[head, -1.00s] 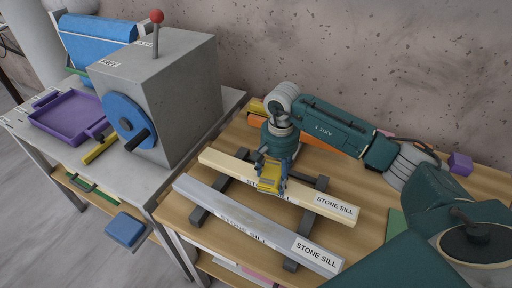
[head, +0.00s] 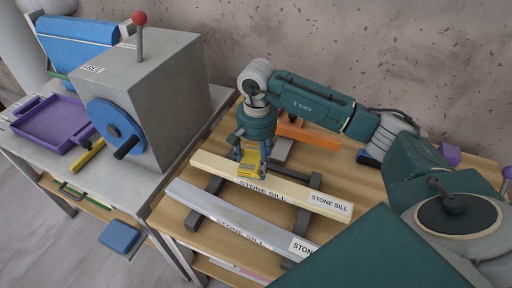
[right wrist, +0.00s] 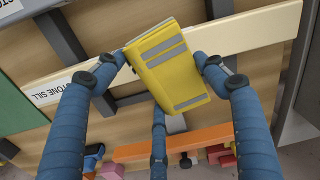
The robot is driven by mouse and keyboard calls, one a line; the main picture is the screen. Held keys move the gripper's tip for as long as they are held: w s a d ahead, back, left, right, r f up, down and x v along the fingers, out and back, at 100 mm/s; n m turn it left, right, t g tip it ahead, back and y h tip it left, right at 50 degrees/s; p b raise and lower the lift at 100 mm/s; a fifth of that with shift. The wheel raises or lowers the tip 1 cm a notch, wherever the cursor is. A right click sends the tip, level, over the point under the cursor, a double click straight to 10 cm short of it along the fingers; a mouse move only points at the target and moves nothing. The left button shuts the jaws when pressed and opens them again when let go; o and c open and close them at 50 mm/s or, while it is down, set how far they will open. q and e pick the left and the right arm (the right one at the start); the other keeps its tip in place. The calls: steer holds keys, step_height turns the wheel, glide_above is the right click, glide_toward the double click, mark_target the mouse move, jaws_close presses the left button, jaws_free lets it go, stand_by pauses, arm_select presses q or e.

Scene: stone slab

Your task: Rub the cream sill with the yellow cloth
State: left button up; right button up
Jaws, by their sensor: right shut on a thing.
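The cream sill (head: 283,191) is a long pale bar labelled STONE SILL, lying across two dark supports on the wooden bench. My right gripper (head: 251,157) is over its left half, pointing down, shut on the yellow cloth (head: 249,169). The cloth is a folded pad with grey stripes, at the sill's top face; whether it presses on it I cannot tell. In the right wrist view the cloth (right wrist: 172,68) sits between the blue fingers (right wrist: 163,68) and hides part of the cream sill (right wrist: 250,32). My left gripper is not in view.
A grey sill (head: 230,224), also labelled STONE SILL, lies parallel in front of the cream one. An orange block (head: 310,135) lies behind. At left, a grey box (head: 165,95) with a blue wheel (head: 115,127) and a purple tray (head: 52,125) stand on another table.

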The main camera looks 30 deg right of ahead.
steer(key=shift+w+a+r+p, duration=0.1)
steer(key=shift+r+p, duration=0.1)
steer(key=shift+r, duration=0.3)
steer(key=shift+w+r+p, duration=0.1)
steer(key=shift+r+p, duration=0.05)
steer(key=shift+r, duration=0.3)
steer(key=shift+s+r, duration=0.15)
steer(key=shift+r, duration=0.35)
